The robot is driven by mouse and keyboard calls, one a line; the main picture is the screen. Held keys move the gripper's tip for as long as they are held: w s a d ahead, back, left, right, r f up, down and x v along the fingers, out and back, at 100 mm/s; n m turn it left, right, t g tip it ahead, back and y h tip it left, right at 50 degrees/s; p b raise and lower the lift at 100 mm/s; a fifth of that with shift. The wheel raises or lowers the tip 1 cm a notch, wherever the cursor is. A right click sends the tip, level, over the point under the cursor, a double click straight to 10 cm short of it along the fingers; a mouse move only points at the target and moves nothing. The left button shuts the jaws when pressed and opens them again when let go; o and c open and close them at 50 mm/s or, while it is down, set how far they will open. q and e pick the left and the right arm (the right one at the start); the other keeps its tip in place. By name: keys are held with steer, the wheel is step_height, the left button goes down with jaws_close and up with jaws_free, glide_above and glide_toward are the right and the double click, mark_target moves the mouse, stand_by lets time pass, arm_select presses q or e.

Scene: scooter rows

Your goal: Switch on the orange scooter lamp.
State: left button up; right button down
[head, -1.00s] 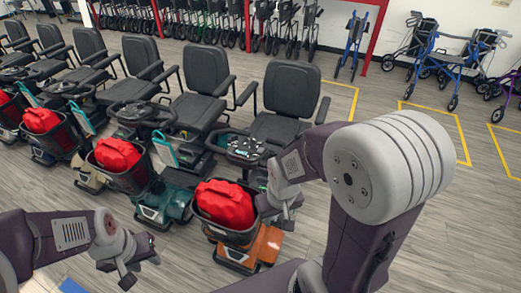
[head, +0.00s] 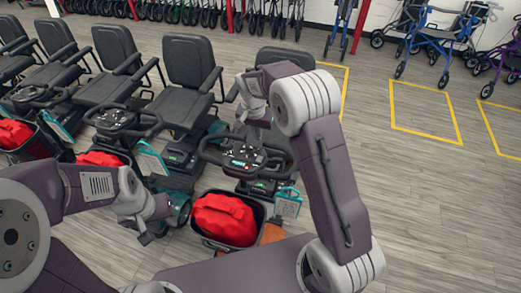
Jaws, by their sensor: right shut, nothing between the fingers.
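The orange scooter (head: 271,233) stands at the right end of the row, with a dark front basket holding a red bag (head: 225,218). Its tiller console (head: 243,161) shows a small lit display and several controls between the handlebars. I cannot make out its lamp or whether it is on. My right gripper (head: 254,124) is shut and empty, just behind and above the console, in front of the seat. I cannot tell whether it touches anything. My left gripper (head: 150,232) hangs left of the red bag, apart from the console; its finger opening is unclear.
More scooters with black seats (head: 190,75) and red bags (head: 15,133) stand close together to the left. A teal-framed tag (head: 288,203) hangs beside the orange scooter's basket. Walkers (head: 440,35) stand at the back right. The floor (head: 430,210) on the right is clear.

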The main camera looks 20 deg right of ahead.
mark_target(258, 160)
steer(key=f+p, duration=0.1)
steer(key=f, duration=0.3)
steer(key=f+p, duration=0.1)
steer(key=f, duration=0.3)
steer(key=w+f+p, duration=0.1)
steer(key=f, duration=0.3)
steer(key=shift+d+f, duration=0.25)
steer(key=shift+f, duration=0.1)
steer(key=shift+s+a+f+p, duration=0.2)
steer(key=shift+f+p, duration=0.1)
steer(key=shift+f, duration=0.15)
steer(key=shift+d+f, duration=0.1)
